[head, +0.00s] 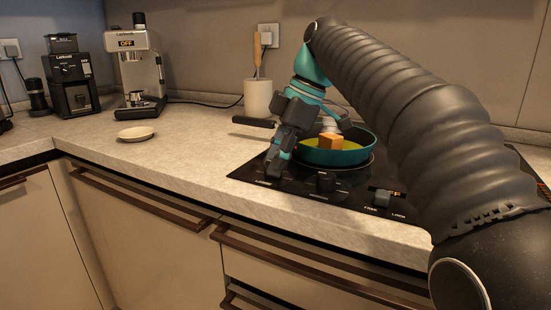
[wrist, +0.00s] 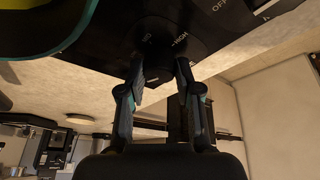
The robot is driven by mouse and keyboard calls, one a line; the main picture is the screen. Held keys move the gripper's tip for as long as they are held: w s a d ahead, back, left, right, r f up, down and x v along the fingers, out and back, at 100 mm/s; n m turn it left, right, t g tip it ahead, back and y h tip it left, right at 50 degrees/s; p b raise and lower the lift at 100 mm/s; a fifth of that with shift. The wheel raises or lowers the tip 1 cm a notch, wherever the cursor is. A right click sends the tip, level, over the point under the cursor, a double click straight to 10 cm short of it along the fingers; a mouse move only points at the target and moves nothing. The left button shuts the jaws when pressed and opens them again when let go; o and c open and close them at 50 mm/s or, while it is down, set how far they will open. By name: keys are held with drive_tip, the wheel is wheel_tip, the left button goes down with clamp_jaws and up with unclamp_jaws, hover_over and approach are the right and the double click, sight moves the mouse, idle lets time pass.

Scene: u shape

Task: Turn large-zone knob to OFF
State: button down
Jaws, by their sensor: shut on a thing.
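The black cooktop (head: 300,192) is set in the counter, with a row of dark knobs along its front edge. My gripper (head: 275,167) reaches down onto the leftmost knob in the head view and mostly hides it there. In the wrist view the two fingers (wrist: 160,68) are on either side of this dark knob (wrist: 160,54), shut on it. HIGH shows on the panel beside it and OFF farther to the upper right. Where the knob points is too dark to tell. A middle knob (head: 326,182) and a right knob (head: 382,198) stand free.
A teal pan (head: 350,157) with an orange block and yellow contents sits on the cooktop close behind my gripper, its dark handle toward the left. A utensil crock (head: 258,99) stands behind. A small plate (head: 135,133) lies left; the counter between is clear.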

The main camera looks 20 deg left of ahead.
drive_tip(key=shift+w+n+g+h, duration=0.1)
drive_tip(key=shift+n+g+h, duration=0.35)
drive_tip(key=shift+n, duration=1.25)
drive_tip(key=c, duration=0.8)
unclamp_jaws()
